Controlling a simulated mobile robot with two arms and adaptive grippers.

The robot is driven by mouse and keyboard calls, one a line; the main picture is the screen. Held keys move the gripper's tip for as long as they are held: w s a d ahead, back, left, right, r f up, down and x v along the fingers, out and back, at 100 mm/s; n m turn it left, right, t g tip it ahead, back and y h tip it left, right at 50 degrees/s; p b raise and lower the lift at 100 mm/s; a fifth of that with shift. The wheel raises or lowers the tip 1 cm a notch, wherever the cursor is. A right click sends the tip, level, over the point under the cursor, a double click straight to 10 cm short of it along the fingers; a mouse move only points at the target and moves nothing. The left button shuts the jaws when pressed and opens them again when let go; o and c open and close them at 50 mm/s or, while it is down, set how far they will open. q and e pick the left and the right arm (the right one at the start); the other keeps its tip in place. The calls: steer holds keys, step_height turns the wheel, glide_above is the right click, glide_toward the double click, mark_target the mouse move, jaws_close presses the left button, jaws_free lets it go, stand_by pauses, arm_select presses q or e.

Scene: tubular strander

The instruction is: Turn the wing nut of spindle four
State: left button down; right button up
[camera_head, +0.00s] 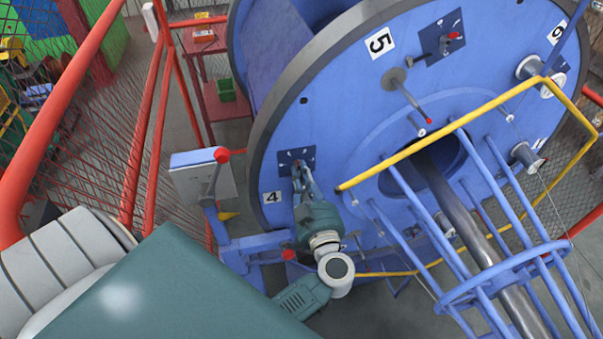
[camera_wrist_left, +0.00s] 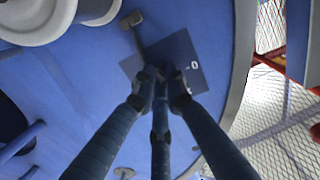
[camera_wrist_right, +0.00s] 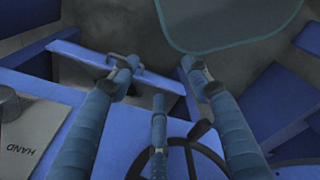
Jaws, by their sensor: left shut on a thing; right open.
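The big blue disc (camera_head: 330,110) carries a white label "4" (camera_head: 271,197) beside a dark blue plate (camera_head: 288,157). My left gripper (camera_head: 298,172) is at this plate, its fingers closed together on the wing nut of spindle four, which they mostly hide. The left wrist view shows the three fingertips (camera_wrist_left: 157,76) meeting over the marked plate (camera_wrist_left: 185,62); a grey arm with a block end (camera_wrist_left: 132,20) sticks out beyond them. My right gripper (camera_wrist_right: 160,82) is open and empty, its fingers spread, above blue frame parts.
A yellow rail (camera_head: 440,135) and blue bars (camera_head: 495,165) around a dark shaft stand right of my left gripper. A grey box with a red-knobbed lever (camera_head: 205,178) and red fence rails (camera_head: 160,110) stand left. A panel marked "HAND" (camera_wrist_right: 30,140) is beside my right gripper.

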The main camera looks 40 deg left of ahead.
stand_by(0.4)
arm_select(q)
steer(key=c, duration=1.8)
jaws_free()
steer(key=shift+o, duration=0.2)
steer(key=v, duration=0.7)
steer(key=shift+s+d, duration=0.2)
steer(key=shift+d, duration=0.1)
